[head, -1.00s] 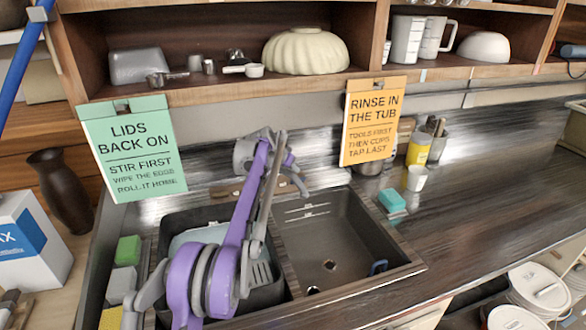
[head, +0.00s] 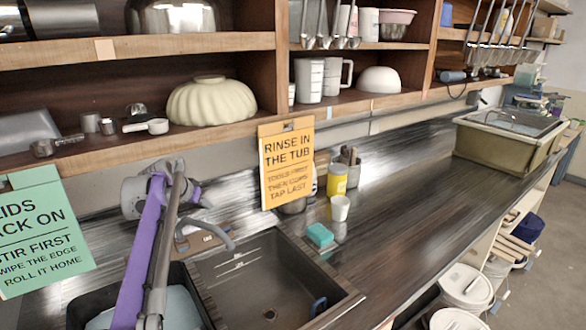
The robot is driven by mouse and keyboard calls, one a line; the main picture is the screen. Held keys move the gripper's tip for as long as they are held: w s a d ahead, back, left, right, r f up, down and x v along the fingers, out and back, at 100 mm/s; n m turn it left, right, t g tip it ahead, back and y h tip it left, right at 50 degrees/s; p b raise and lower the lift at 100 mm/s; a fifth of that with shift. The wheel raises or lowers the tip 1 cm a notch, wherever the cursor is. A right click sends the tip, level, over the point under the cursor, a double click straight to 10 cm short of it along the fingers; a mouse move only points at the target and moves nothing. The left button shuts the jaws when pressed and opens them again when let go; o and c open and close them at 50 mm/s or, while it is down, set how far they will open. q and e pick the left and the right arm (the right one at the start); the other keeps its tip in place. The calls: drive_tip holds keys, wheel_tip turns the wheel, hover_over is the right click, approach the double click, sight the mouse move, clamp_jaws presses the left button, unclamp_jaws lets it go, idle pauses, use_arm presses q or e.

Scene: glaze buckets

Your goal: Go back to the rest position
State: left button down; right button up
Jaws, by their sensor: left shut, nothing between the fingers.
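My left arm, purple and grey, rises from the bottom left of the head view in front of the black basin (head: 78,312) and the sink. Its left gripper (head: 197,197) is small and partly hidden by the arm at the upper end, in front of the wall behind the sink. It is shut, with nothing seen in it. It is above the grey tap (head: 222,236). My right gripper does not show.
The dark sink (head: 262,275) is empty but for a small blue item at its right edge. Shelves hang above; an orange sign (head: 287,165) hangs there.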

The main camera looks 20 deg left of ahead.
use_arm(q)
drive_tip(key=s+d+f+g, duration=0.1)
drive_tip(key=s+d+f, duration=0.2)
drive_tip(key=s+d, duration=0.65)
drive_tip(key=s+d+f+g, duration=0.1)
drive_tip(key=s+d+f, duration=0.1)
drive_tip(key=s+d, duration=0.7)
drive_tip(key=shift+g, duration=0.4)
drive_tip(key=s+d+f, duration=0.2)
drive_tip(key=s+f, duration=0.3)
drive_tip(key=s, duration=0.1)
drive_tip(key=s+d+f, duration=0.3)
drive_tip(key=s+f, duration=0.1)
drive_tip(key=s, duration=0.3)
drive_tip(key=s+d+f, duration=0.3)
drive_tip(key=s+f, duration=0.2)
drive_tip(key=s, duration=0.1)
drive_tip(key=shift+s+d+f, duration=0.2)
drive_tip(key=shift+s+f, duration=0.15)
